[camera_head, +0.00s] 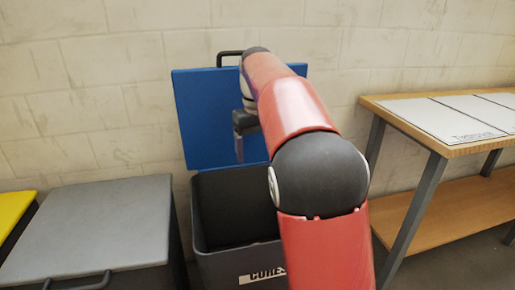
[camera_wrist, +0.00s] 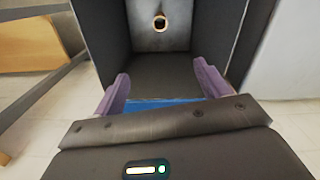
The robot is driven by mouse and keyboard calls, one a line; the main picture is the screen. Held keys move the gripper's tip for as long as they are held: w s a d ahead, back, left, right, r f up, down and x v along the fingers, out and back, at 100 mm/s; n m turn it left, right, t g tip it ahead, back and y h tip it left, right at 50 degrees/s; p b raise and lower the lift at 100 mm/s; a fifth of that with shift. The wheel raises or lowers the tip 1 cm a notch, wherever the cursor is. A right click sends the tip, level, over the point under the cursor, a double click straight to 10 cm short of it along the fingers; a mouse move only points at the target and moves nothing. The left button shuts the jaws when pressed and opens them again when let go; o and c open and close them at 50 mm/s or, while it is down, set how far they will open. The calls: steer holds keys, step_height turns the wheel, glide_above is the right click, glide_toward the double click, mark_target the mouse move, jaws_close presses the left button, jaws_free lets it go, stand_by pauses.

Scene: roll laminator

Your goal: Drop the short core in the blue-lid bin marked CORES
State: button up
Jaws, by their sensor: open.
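The CORES bin (camera_head: 205,222) is a dark bin with its blue lid (camera_head: 195,110) raised against the wall. Its white CORES label (camera_head: 265,275) is partly hidden by my arm. In the wrist view I look down into the bin (camera_wrist: 108,30). The short core (camera_wrist: 160,22) shows there end-on as a small tan ring with a dark hole, inside the bin's walls. I cannot tell whether it touches the floor. My gripper (camera_head: 240,158) hangs above the bin opening, in front of the lid. In the wrist view its purple fingers (camera_wrist: 160,85) are spread apart with nothing between them.
A grey-lidded bin (camera_head: 90,225) stands closed to the left, with a yellow lid (camera_head: 14,210) beyond it. A wooden table (camera_head: 455,143) with white panels (camera_head: 445,118) and a lower shelf stands at the right. A block wall (camera_head: 100,90) closes the back.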

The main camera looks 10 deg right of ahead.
step_height(320, 180, up, 8)
steer(key=p, duration=0.2)
steer(key=shift+f, duration=0.1)
stand_by(0.6)
steer(key=s+d+f+m+t, duration=0.1)
steer(key=s+f+t, duration=0.15)
steer(key=s, duration=1.35)
steer(key=s+a+f+m+t, duration=0.1)
steer(key=s+f+t, duration=0.2)
steer(key=s+f, duration=0.8)
steer(key=shift+s+f, duration=0.35)
steer(key=shift+s, duration=0.5)
